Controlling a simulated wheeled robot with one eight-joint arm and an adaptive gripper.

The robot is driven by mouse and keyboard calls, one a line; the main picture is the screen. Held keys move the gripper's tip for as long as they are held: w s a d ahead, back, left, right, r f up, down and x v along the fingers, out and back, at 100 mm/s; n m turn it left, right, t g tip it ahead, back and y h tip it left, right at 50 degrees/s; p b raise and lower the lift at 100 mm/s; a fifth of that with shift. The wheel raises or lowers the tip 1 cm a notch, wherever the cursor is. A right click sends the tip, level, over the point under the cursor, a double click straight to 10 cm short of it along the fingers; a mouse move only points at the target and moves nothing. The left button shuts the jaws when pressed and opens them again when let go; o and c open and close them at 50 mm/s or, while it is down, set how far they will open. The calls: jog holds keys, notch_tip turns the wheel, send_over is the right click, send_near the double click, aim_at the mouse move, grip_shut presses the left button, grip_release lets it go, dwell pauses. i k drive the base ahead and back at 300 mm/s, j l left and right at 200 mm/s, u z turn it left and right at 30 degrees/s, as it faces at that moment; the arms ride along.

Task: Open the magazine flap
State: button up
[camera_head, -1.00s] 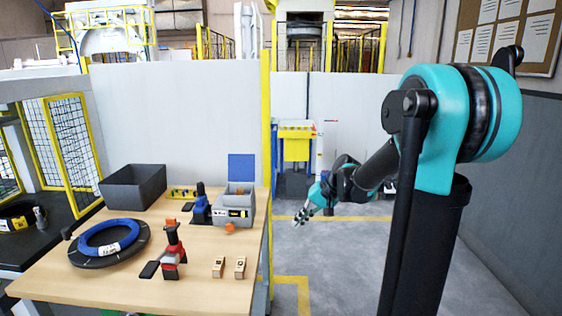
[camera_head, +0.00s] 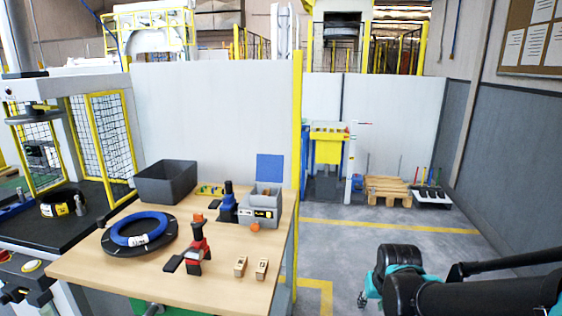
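I cannot make out a magazine flap for sure. A red and black hand tool (camera_head: 197,250) stands upright near the front of the wooden table (camera_head: 120,275). A blue and black hand tool (camera_head: 228,206) stands behind it, beside a grey box (camera_head: 261,208) with a label on its front. My gripper (camera_head: 363,298) is at the lower right, beyond the table's right edge and apart from everything on it. It is small and partly hidden by my own arm, so its fingers are unclear.
A blue coil (camera_head: 141,231) lies on a black round stand (camera_head: 112,246) at the table's left. A dark bin (camera_head: 166,184) stands behind. Two small wooden blocks (camera_head: 240,266) lie at the front right. The floor right of the table is clear as far as a pallet (camera_head: 387,190).

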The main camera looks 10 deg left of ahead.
aim_at(269, 167)
jog(key=i+l+u, duration=0.2)
jog(key=l, duration=0.15)
jog(key=i+l+u, duration=0.15)
jog(key=l, duration=0.2)
jog(key=i+l+u, duration=0.2)
jog(key=l, duration=0.15)
jog(key=k, duration=0.1)
